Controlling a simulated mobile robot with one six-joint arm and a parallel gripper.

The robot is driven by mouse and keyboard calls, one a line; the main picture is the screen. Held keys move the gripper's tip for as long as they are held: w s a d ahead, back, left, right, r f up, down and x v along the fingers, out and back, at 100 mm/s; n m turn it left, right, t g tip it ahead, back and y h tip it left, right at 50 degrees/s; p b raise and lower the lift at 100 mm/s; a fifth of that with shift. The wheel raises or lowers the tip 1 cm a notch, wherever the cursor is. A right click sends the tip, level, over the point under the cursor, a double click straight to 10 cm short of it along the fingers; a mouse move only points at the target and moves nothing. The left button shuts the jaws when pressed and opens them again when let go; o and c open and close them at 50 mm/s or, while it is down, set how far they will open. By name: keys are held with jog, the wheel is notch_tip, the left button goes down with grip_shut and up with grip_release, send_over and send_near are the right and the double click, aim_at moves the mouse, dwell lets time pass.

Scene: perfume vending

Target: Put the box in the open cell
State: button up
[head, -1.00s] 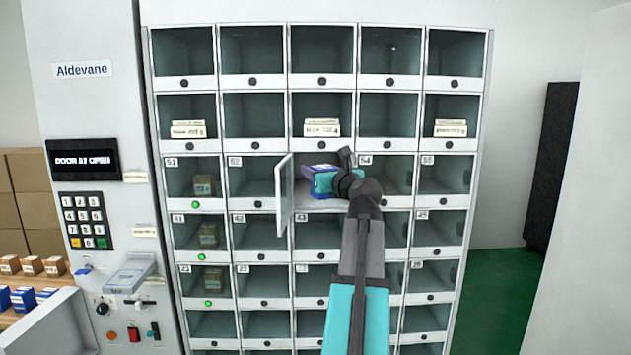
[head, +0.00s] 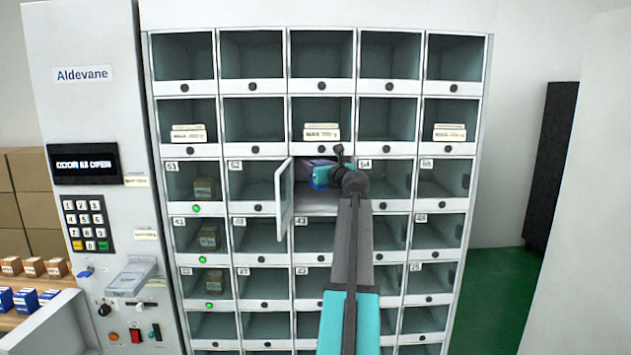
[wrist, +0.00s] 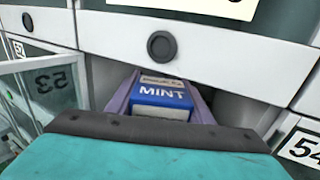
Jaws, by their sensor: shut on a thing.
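My gripper (head: 322,174) is shut on a blue and white box and has it inside the mouth of the open cell (head: 316,203) in the middle column. In the wrist view the box (wrist: 162,97) reads "MINT" and sits between the two purplish fingers. The cell's door (head: 285,200) is swung out to the left; it shows in the wrist view marked 53 (wrist: 45,85). My arm covers part of the cell's right side. The cell's depth behind the box is hidden.
Closed cells surround the open one, with cell 54 (head: 384,185) on the right. The display (head: 85,164) reads "DOOR 53 OPEN". Brown boxes (head: 33,266) and blue boxes (head: 25,300) stand on a shelf at lower left. A dark cabinet stands far right.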

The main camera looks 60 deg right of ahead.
jog(key=shift+w+d+f+p, duration=0.35)
jog(key=shift+w+d+f, duration=0.3)
jog(key=shift+d+f, duration=0.2)
jog(key=shift+w+d+f+p, duration=0.35)
jog(key=shift+w+d+f, duration=0.3)
jog(key=shift+d, duration=0.25)
jog(key=shift+s+f, duration=0.1)
jog(key=shift+f+p, duration=0.45)
jog(key=shift+f, duration=0.95)
jog(key=shift+d+f, duration=0.15)
jog(key=shift+f, duration=0.35)
jog(key=shift+f, duration=0.1)
jog(key=o, duration=1.1)
